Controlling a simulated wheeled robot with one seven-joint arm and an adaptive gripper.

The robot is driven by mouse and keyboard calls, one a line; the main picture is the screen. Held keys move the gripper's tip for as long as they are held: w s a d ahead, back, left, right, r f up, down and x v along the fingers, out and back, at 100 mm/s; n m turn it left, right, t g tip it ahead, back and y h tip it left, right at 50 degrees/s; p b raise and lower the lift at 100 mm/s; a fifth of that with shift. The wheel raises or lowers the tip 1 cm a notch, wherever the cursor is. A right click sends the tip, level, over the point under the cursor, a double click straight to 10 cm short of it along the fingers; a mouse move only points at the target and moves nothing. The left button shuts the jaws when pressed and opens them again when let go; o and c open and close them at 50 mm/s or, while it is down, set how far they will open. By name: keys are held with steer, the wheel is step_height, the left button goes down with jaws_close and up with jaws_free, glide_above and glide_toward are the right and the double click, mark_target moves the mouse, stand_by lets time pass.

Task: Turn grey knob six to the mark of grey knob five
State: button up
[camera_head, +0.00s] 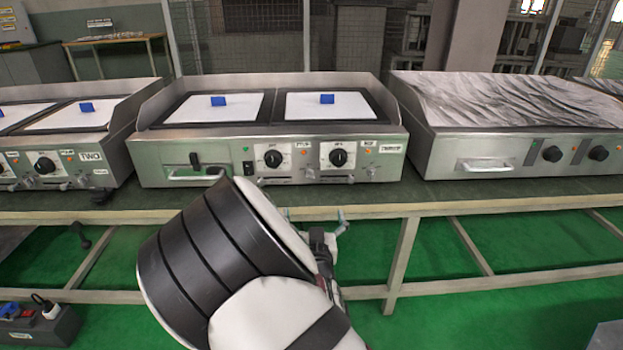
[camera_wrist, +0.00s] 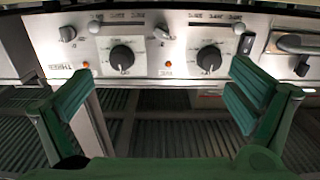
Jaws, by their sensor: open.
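Two small grey knobs sit on the steel front panel of the middle griddle: a right one (camera_head: 372,172) and a left one (camera_head: 309,172). In the wrist view, which is upside down, the right one (camera_wrist: 68,34) is at the left and the left one (camera_wrist: 161,33) near the middle. Their number labels are too small to read, so I cannot tell which is six. My gripper (camera_wrist: 163,84) is open and empty, its green fingers spread below the panel in this view. In the head view my gripper (camera_head: 316,216) is in front of and below the panel, apart from both knobs.
Two black dials (camera_head: 273,158) (camera_head: 338,157) with white plates stand close beside the grey knobs. A drawer handle (camera_head: 196,177) juts out at the panel's left. The table edge (camera_head: 380,210) runs below. Another griddle (camera_head: 500,150) stands at the right.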

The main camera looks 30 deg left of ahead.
steer(key=shift+x, duration=1.05)
steer(key=v, duration=1)
steer(key=shift+p, duration=0.35)
